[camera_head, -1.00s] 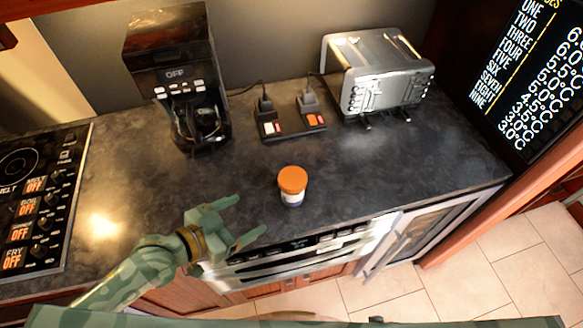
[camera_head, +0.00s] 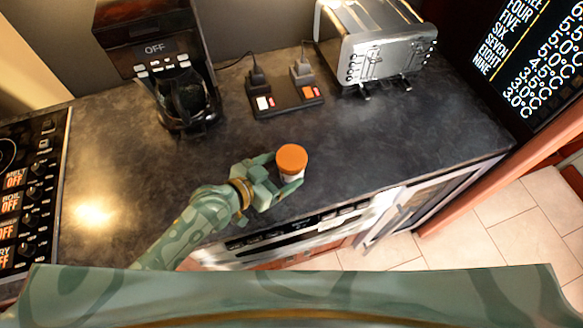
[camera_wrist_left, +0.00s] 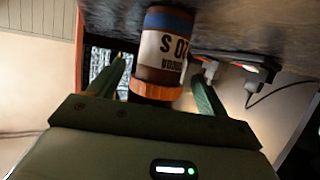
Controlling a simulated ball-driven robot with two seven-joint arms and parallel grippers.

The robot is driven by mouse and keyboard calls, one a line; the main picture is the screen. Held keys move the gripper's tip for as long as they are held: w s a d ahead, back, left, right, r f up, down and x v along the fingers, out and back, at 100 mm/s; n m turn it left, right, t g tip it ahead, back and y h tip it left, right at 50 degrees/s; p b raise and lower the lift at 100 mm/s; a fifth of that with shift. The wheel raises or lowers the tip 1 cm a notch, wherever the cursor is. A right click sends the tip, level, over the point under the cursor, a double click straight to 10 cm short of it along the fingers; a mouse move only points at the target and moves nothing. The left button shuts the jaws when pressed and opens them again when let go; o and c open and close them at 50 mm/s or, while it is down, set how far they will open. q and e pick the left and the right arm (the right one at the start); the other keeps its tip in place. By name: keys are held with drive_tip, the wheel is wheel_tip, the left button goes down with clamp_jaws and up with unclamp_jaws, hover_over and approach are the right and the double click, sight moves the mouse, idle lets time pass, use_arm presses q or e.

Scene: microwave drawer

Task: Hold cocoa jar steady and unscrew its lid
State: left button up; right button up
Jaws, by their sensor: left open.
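The cocoa jar (camera_head: 290,174) stands on the dark counter, with its orange lid (camera_head: 292,158) on top. My left gripper (camera_head: 282,174) is at the jar, its open fingers on either side of it. In the left wrist view the jar (camera_wrist_left: 166,48) appears upside down, with a white label, a blue band and the orange lid (camera_wrist_left: 156,91) between the two fingers (camera_wrist_left: 160,82). A gap shows on the left finger's side; whether the other finger touches is unclear. My right gripper is not in view.
A coffee maker (camera_head: 160,60) stands at the back left, a power strip (camera_head: 284,98) behind the jar, and a toaster (camera_head: 375,45) at the back right. A stove (camera_head: 30,190) is at the left. The counter (camera_head: 400,140) right of the jar is clear.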

sight(291, 163)
use_arm(q)
drive_tip(key=x, duration=0.4)
drive_tip(key=shift+w+d+f+b, duration=0.15)
drive_tip(key=shift+w+f+b, duration=0.1)
drive_tip(key=shift+f+b, duration=0.1)
drive_tip(key=shift+s+r, duration=0.1)
drive_tip(key=c, duration=1.2)
drive_tip(key=shift+r, duration=0.55)
drive_tip(key=s+d+r+p, duration=0.1)
drive_tip(key=s+r, duration=0.3)
drive_tip(key=s+d+r+p, duration=0.2)
drive_tip(key=s+r, duration=0.2)
drive_tip(key=s, duration=0.1)
drive_tip(key=s+d+r+p, duration=0.1)
drive_tip(key=s+r+p, duration=0.1)
drive_tip(key=s+r, duration=0.2)
drive_tip(key=shift+s+d, duration=0.15)
